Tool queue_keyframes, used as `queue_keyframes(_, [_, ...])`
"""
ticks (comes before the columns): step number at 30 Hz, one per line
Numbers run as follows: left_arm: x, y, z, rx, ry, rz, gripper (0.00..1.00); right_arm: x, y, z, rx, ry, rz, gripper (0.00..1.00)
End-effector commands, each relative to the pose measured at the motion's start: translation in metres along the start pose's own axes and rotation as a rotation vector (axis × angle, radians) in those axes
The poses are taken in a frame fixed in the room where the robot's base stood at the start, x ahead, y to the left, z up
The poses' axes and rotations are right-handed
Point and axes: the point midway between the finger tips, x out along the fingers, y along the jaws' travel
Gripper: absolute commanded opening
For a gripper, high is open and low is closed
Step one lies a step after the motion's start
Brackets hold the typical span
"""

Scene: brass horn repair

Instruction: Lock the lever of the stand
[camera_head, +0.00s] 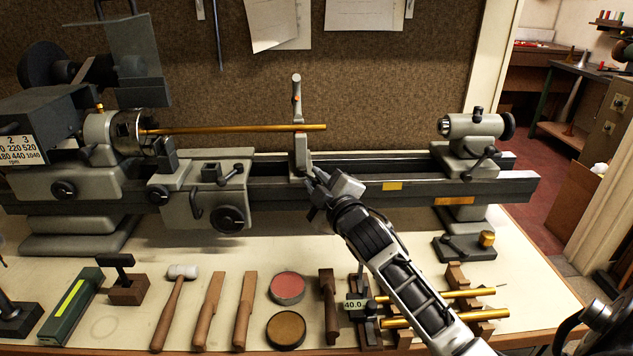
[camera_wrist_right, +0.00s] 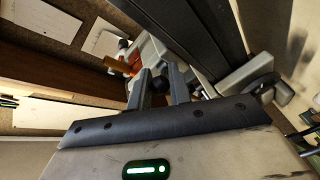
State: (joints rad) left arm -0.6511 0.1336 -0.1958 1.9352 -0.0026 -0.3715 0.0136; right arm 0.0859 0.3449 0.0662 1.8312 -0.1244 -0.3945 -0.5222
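In the wrist view my two fingers (camera_wrist_right: 160,85) stand apart on either side of a dark round knob (camera_wrist_right: 159,84), which looks like the lever's end. Whether they press on it cannot be told. The rest of the lever is mostly hidden.
The lathe bed (camera_head: 410,188) runs across, with the headstock (camera_head: 66,185) at left, the carriage (camera_head: 215,200) left of the stand and the tailstock (camera_head: 470,130) at right. A mallet (camera_head: 170,305), wooden tools, round tins (camera_head: 287,287) and brass rods (camera_head: 440,317) lie in front.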

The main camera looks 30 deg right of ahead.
Motion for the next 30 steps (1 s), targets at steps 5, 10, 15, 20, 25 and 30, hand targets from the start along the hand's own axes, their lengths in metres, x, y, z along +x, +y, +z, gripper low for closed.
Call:
queue_keyframes(5, [0.0, 0.0, -0.002, 0.0, 0.005, 0.0, 0.0, 0.0, 0.001, 0.0, 0.0, 0.0, 0.001, 0.4])
queue_keyframes(10, [0.0, 0.0, -0.003, -0.001, 0.006, 0.0, 0.0, 0.0, 0.0, 0.0, 0.0, -0.001, 0.001, 0.4])
queue_keyframes(15, [0.001, 0.001, -0.001, -0.001, 0.006, 0.001, 0.0, -0.012, -0.001, 0.001, -0.001, -0.001, 0.0, 0.4])
queue_keyframes(20, [0.004, 0.001, 0.002, -0.001, 0.004, 0.003, 0.0, -0.044, -0.003, 0.002, 0.0, -0.001, -0.002, 0.4])
queue_keyframes(25, [0.008, 0.004, 0.004, -0.002, 0.008, 0.009, 0.0, -0.087, -0.003, 0.002, -0.001, -0.001, -0.002, 0.4])
queue_keyframes(30, [0.01, 0.005, 0.002, -0.003, 0.02, 0.013, 0.0, -0.125, -0.002, 0.002, 0.0, -0.003, -0.001, 0.4])
